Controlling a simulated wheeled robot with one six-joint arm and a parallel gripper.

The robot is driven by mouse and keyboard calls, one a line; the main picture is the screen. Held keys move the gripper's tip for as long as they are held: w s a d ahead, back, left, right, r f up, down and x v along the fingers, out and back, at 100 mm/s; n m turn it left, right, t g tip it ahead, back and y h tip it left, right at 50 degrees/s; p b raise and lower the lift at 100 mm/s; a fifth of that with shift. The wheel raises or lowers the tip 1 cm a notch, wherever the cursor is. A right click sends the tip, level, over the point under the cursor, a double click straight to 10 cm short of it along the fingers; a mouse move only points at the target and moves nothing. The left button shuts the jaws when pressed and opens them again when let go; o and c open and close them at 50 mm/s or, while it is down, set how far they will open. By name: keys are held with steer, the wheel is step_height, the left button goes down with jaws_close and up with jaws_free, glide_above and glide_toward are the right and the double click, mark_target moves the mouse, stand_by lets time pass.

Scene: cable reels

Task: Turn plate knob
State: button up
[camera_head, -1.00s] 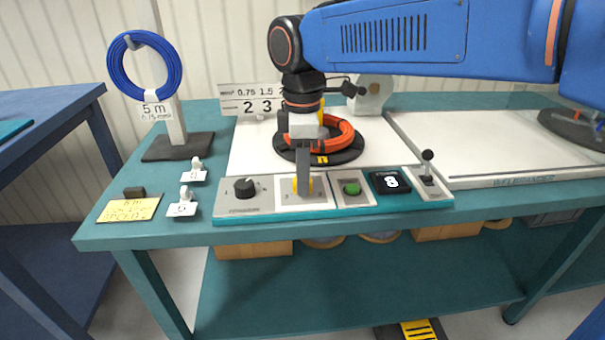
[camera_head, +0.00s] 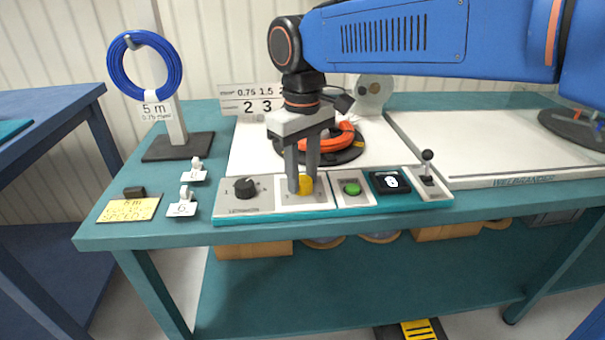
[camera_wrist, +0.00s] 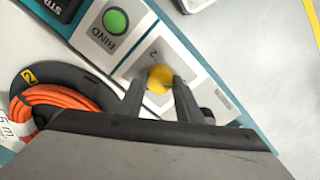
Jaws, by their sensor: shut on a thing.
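The yellow plate knob (camera_head: 306,184) stands on a light panel (camera_head: 318,203) of the control strip at the table's front edge. My gripper (camera_head: 303,187) points down at it, with its two fingers on either side of the knob, shut on it. In the wrist view the yellow knob (camera_wrist: 159,79) shows between the fingertips (camera_wrist: 156,84). A digit is printed on the panel near the knob, and the fingers hide part of the other markings.
Behind stands an orange cable coil (camera_head: 340,138) on a black reel. A blue coil (camera_head: 118,68) hangs at the left.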

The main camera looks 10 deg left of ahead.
mark_target(303, 179)
steer(key=shift+r+m, duration=0.1)
steer(key=shift+m, duration=0.5)
steer(key=o, duration=1)
steer(key=shift+o, duration=0.2)
step_height(303, 179, up, 17)
steer(key=shift+r, duration=0.15)
